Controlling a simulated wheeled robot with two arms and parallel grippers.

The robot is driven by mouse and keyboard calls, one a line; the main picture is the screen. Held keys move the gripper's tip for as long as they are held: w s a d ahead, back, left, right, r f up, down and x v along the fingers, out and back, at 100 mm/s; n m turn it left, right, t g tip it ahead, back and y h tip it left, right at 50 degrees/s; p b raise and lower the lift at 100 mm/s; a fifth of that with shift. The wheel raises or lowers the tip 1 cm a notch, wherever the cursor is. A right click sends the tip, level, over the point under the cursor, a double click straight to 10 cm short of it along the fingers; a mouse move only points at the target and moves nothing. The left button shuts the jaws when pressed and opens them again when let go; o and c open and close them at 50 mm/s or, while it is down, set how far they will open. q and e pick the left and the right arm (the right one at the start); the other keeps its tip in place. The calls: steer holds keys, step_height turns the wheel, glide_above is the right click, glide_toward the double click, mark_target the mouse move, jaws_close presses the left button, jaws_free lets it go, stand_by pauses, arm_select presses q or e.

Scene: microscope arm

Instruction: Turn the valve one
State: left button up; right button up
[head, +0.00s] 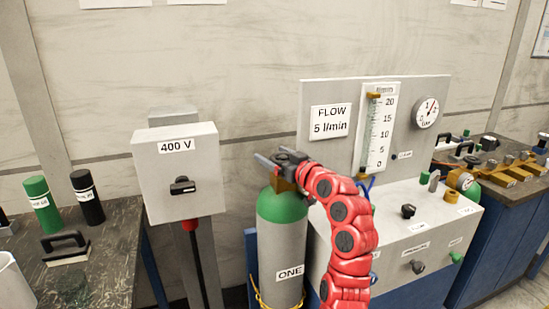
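The gas cylinder labelled ONE (282,235) stands upright, with a grey body and a green shoulder. Brass fitting (281,184) shows at its top, just under my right gripper. My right gripper (268,157) is at the cylinder's top, at the end of the red arm, with its fingers pointing left. The two grey fingers look apart, with a gap between their tips. The gripper covers the top of the valve, so I cannot tell whether it touches it. My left gripper is not in view.
A grey 400 V switch box (178,172) stands left of the cylinder. Behind and right is a flow panel (345,92) with a scale tube (376,130) and a round gauge (427,112). A console with knobs (425,225) lies right of my arm. Benches flank both sides.

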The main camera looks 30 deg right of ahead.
steer(key=b, duration=0.2)
glide_toward(288, 159)
steer(key=shift+s+d+f, duration=0.1)
steer(key=shift+s+f, duration=0.45)
steer(key=shift+s, duration=0.35)
steer(key=shift+p, duration=0.3)
steer(key=w+p, duration=0.4)
steer(key=p, duration=0.4)
steer(key=w+p, duration=0.4)
steer(key=p, duration=0.5)
steer(key=w+a+p, duration=0.1)
steer(key=w+p, duration=0.3)
steer(key=p, duration=0.5)
steer(key=shift+r, duration=0.2)
steer(key=shift+w+f, duration=0.2)
steer(key=shift+w, duration=0.45)
steer(key=shift+c, duration=0.2)
